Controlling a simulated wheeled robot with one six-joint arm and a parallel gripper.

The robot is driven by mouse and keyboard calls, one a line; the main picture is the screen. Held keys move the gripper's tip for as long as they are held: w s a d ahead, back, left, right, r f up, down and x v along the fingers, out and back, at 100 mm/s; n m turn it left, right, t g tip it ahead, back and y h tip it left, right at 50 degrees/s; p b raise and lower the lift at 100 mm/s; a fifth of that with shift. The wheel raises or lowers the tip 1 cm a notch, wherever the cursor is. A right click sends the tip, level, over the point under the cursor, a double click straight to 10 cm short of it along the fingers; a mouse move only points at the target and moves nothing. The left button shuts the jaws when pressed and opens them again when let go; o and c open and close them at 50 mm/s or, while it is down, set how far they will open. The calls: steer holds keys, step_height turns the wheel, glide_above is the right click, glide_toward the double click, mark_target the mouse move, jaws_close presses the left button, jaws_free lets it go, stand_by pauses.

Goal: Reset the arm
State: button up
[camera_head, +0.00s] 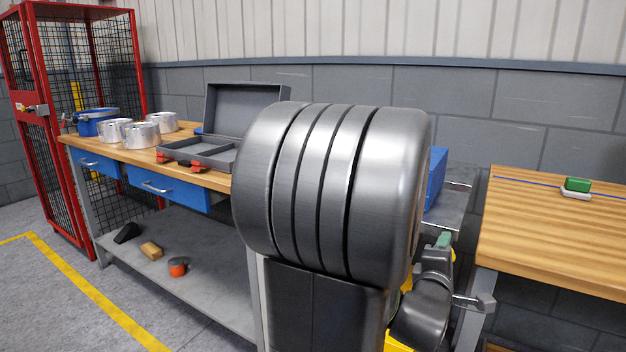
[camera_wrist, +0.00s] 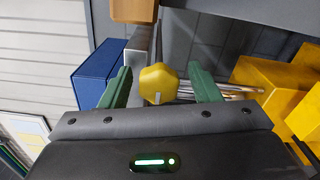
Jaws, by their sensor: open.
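My gripper (camera_wrist: 161,88) is open in the wrist view. Its two green fingers stand apart. A yellow knob-like thing (camera_wrist: 158,82) shows between the fingers; I cannot tell how far beyond them it is. No held object is visible. In the head view my own large grey arm link fills the middle and hides part of the workbench. The lower arm and a green finger show at the right of it, beside the wooden table's edge.
A workbench (camera_head: 215,181) with metal pots (camera_head: 141,134) and an open grey case (camera_head: 205,151) stands left. A wooden table (camera_head: 560,235) with a green-topped item (camera_head: 578,185) is right. Blue (camera_wrist: 95,74) and yellow boxes (camera_wrist: 270,88) flank my gripper. A red cage (camera_head: 38,130) stands far left.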

steer(key=m, duration=0.2)
steer(key=m+p, duration=0.1)
steer(key=m, duration=0.1)
steer(key=shift+s+a+r, duration=0.1)
steer(key=shift+s, duration=0.1)
steer(key=m+p, duration=0.2)
steer(key=m, duration=0.3)
steer(key=shift+p, duration=0.35)
steer(key=m+p, duration=0.5)
steer(key=m, duration=0.1)
steer(key=shift+r+m, duration=0.1)
steer(key=shift+m, duration=0.3)
steer(key=shift+m+p, duration=1)
steer(key=shift+p, duration=0.05)
steer(key=shift+s, duration=0.15)
